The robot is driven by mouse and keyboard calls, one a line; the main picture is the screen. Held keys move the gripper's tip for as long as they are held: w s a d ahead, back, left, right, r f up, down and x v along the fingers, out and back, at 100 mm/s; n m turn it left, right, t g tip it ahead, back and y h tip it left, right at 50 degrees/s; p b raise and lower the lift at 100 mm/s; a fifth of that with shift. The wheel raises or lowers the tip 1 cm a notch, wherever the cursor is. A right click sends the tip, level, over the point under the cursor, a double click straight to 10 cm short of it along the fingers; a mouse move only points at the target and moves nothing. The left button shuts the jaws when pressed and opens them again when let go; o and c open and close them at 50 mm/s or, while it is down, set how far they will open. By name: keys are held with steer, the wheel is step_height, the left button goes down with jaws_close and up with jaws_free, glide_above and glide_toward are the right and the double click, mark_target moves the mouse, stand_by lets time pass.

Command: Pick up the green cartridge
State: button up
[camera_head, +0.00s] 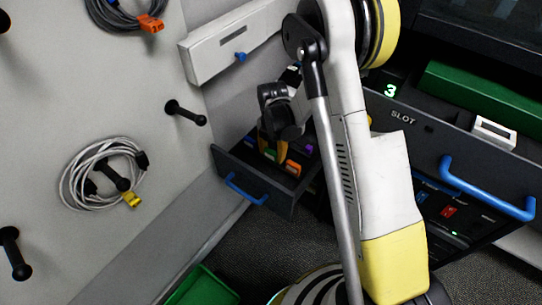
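The green cartridge (270,155) is in the open dark drawer (228,165), left of centre. Only a small green part of it shows between and below my gripper's fingers. My gripper (272,148) points down into the drawer, with its yellow-orange fingertips beside the green cartridge. The fingers hide most of the cartridge, and I cannot tell whether they touch or grip it. An orange cartridge (293,167) lies to the right of the green one, and a purple one (309,148) is further back right.
The drawer has a blue handle (246,189). A white panel with pegs, coiled cables (103,172) and a white box (230,48) are at left. A green bin (203,288) is at the bottom.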

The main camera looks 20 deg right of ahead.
mark_target(272, 150)
step_height(272, 150, up, 14)
steer(key=p, duration=0.6)
steer(key=shift+f, duration=0.25)
stand_by(0.5)
